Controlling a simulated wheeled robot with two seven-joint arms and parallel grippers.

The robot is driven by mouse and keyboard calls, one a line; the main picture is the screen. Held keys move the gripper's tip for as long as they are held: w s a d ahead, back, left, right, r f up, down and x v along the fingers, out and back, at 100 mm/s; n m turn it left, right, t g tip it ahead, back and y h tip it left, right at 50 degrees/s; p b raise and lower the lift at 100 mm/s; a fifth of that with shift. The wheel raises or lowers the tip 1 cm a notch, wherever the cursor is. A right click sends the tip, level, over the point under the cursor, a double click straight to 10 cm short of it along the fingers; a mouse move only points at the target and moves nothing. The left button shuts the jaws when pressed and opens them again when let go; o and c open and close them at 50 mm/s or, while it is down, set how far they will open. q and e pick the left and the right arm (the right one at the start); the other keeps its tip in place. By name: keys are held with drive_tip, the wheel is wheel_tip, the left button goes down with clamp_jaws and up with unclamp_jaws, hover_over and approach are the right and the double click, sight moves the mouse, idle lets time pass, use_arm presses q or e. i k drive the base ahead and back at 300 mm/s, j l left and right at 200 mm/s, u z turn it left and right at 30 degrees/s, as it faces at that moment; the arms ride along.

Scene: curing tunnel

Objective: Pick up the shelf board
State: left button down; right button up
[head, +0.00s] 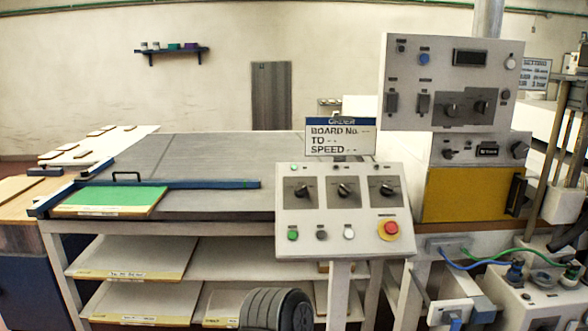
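Several flat pale boards with small front-edge labels lie on the two shelves under the table. One board (135,256) is at the left of the upper shelf, and another board (142,298) is at the left of the lower shelf. A third board (222,302) lies right of it, partly hidden by a dark ribbed round shape. A green-topped board (112,200) lies on the tabletop against a blue guide bar. The labels are too small to read, so I cannot tell which one is the shelf board. Neither of my grippers is in view.
The grey table (215,155) has a blue guide bar (180,184) across it. A control console (345,205) with a red button stands at its right front. A tall panel (450,85) and cabled boxes crowd the right. Several small boards lie on a white surface (125,140) back left.

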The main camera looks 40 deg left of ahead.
sight(91, 200)
drive_tip(key=i+j+u, duration=0.2)
drive_tip(key=u, duration=0.2)
drive_tip(key=i+j+u, duration=0.1)
drive_tip(key=i+u, duration=0.15)
drive_tip(key=u, duration=0.2)
drive_tip(key=i+u, duration=0.2)
drive_tip(key=u, duration=0.2)
